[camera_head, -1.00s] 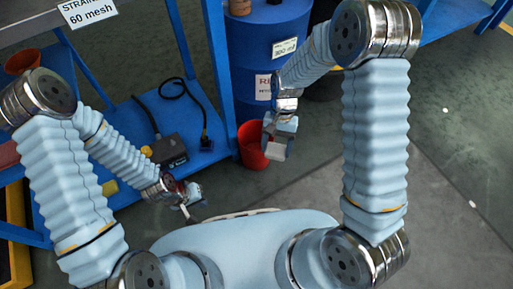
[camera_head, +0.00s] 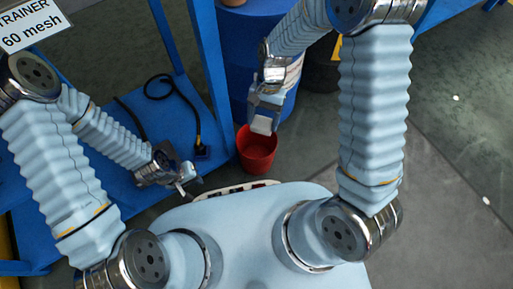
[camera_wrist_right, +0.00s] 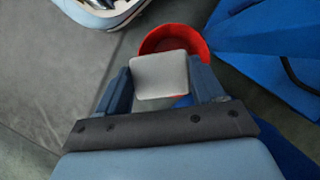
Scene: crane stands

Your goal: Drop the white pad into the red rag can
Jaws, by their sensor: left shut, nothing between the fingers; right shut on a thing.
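The white pad (camera_head: 262,125) is a small pale block between the fingers of my right gripper (camera_head: 264,114). In the right wrist view the pad (camera_wrist_right: 160,76) sits between the two dark fingers of the right gripper (camera_wrist_right: 160,84). The red rag can (camera_head: 257,153) stands on the floor, open at the top. The pad is over the can's back rim area in the head view, and in the right wrist view it covers part of the can (camera_wrist_right: 172,36). The height between pad and can is hard to tell. My left gripper (camera_head: 185,186) is shut and empty, low on the left.
A blue drum (camera_head: 236,50) stands behind the can. A blue shelf stand (camera_head: 208,100) is to the left, with a black cable (camera_head: 175,82) on its lower board. Grey floor to the right is free.

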